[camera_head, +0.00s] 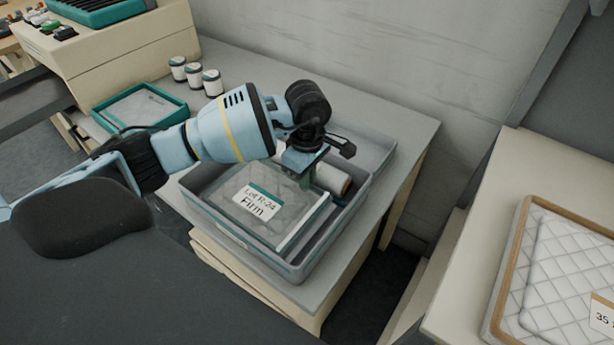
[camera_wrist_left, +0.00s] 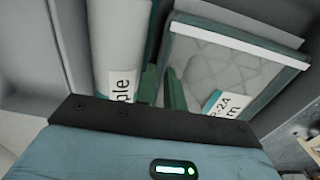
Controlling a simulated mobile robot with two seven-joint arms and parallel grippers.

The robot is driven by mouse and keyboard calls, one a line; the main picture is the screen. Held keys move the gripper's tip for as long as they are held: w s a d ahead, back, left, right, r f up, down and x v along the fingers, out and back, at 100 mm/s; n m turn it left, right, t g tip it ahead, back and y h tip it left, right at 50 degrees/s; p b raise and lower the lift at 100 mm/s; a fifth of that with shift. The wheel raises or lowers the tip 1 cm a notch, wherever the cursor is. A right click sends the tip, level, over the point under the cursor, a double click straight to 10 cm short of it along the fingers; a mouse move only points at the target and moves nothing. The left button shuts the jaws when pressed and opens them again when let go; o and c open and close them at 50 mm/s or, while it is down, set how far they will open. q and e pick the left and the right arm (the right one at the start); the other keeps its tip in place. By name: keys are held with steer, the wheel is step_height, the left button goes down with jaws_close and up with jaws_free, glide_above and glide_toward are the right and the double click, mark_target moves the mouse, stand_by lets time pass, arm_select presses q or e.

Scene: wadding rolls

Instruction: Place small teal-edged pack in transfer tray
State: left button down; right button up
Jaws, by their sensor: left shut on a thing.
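The pack (camera_head: 270,190), clear with teal edging and a label reading "Lot R-24 Firm", lies inside a grey walled tray (camera_head: 300,270) on the table. It also shows in the left wrist view (camera_wrist_left: 215,65). My left gripper (camera_head: 304,178) reaches down into the tray at the pack's far edge, beside a white roll (camera_head: 333,179). In the left wrist view its green fingers (camera_wrist_left: 161,88) are shut on the pack's edge, close to the roll (camera_wrist_left: 118,45). The fingertips are partly hidden in the head view. My right gripper is out of view.
A shallow teal-rimmed tray (camera_head: 140,108) sits at the table's left; no label shows which tray is the transfer tray. Several small white jars (camera_head: 193,75) stand behind it. A wall (camera_head: 400,55) runs behind the table. A quilted pad (camera_head: 570,265) lies at the right.

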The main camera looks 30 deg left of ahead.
arm_select(q)
steer(key=shift+f, duration=0.15)
steer(key=c, duration=1.8)
jaws_free()
step_height(320, 180, up, 12)
steer(key=shift+r, duration=0.15)
